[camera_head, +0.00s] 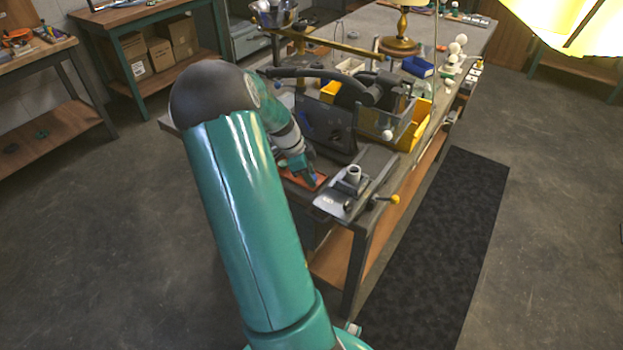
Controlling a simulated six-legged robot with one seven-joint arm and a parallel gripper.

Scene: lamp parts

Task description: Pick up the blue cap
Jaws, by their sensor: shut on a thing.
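My gripper (311,179) is low over the near left end of the workbench (378,160), above an orange-red tray (291,178). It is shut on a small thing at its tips. The fingers look small and dark blue-grey here, so I cannot make out the held thing's shape or colour. I cannot pick out the blue cap clearly in this view; my arm and gripper hide part of the bench there.
A grey vise-like fixture (352,180) with a yellow-knobbed handle stands right of my gripper. A dark machine (328,122) stands behind it, with a yellow bin (415,127) to the right. A blue bin (418,66) and brass lamp base (400,45) are farther back. Floor right of the mat (440,255) is clear.

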